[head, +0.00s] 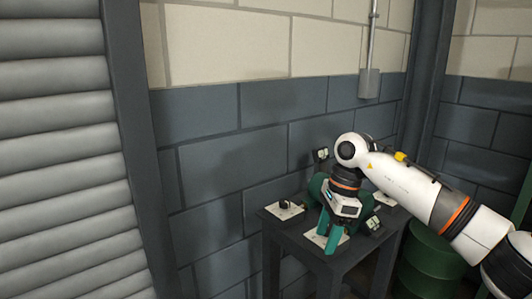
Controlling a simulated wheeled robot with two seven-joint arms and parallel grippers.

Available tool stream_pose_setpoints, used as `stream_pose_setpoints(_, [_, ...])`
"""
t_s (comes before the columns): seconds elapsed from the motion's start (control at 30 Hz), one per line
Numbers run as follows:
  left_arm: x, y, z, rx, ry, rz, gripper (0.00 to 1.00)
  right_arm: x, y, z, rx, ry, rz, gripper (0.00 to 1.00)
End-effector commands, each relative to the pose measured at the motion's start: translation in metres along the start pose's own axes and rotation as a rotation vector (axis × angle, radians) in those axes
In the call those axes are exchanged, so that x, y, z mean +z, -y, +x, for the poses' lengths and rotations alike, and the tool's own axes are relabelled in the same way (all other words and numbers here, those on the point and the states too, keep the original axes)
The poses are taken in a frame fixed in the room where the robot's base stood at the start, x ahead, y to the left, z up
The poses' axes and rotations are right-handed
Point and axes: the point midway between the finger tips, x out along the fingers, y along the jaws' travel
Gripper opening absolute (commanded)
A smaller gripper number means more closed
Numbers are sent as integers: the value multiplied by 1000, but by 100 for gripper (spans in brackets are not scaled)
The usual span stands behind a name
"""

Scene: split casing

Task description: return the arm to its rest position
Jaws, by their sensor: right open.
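My right arm comes in from the right. Its gripper (331,241) hangs over the small dark table (284,225), with its green fingers pointing down and set apart, open. I see nothing held between the fingers. A pale square plate (322,240) lies on the table at the fingertips. Another pale plate with a dark part on it (284,207) lies at the table's left. A dark green rounded thing (315,187) is partly hidden behind the gripper. My left gripper is not in view.
A green drum (428,262) stands right of the table, below my arm. A block wall (212,180) rises close behind the table. A dark post (420,70) stands at the right, and a slatted shutter (60,150) fills the left.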

Motion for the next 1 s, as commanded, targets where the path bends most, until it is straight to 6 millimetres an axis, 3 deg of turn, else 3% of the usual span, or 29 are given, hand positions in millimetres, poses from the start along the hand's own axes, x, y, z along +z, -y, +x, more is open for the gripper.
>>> stream_pose_setpoints(0.17, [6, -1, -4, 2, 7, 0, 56, -28, -2, 37, -64, -208, 76, 56])
stream_pose_setpoints(0.37, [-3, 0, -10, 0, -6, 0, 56, -66, -7, 83, -173, -536, 265, 56])
stream_pose_setpoints(0.5, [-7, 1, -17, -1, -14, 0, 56, -91, -16, 123, -310, -866, 558, 56])
stream_pose_setpoints(0.57, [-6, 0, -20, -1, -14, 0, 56, -93, -24, 143, -381, -1026, 746, 56])
stream_pose_setpoints(0.67, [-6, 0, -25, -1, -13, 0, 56, -78, -39, 184, -498, -1259, 1113, 56])
stream_pose_setpoints(0.8, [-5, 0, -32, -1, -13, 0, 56, -22, -44, 266, -631, -1497, 1699, 56])
stream_pose_setpoints(0.87, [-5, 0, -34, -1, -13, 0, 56, 5, -37, 303, -664, -1553, 1925, 56])
stream_pose_setpoints(1.0, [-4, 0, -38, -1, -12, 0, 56, 64, 1, 385, -695, -1612, 2399, 56])
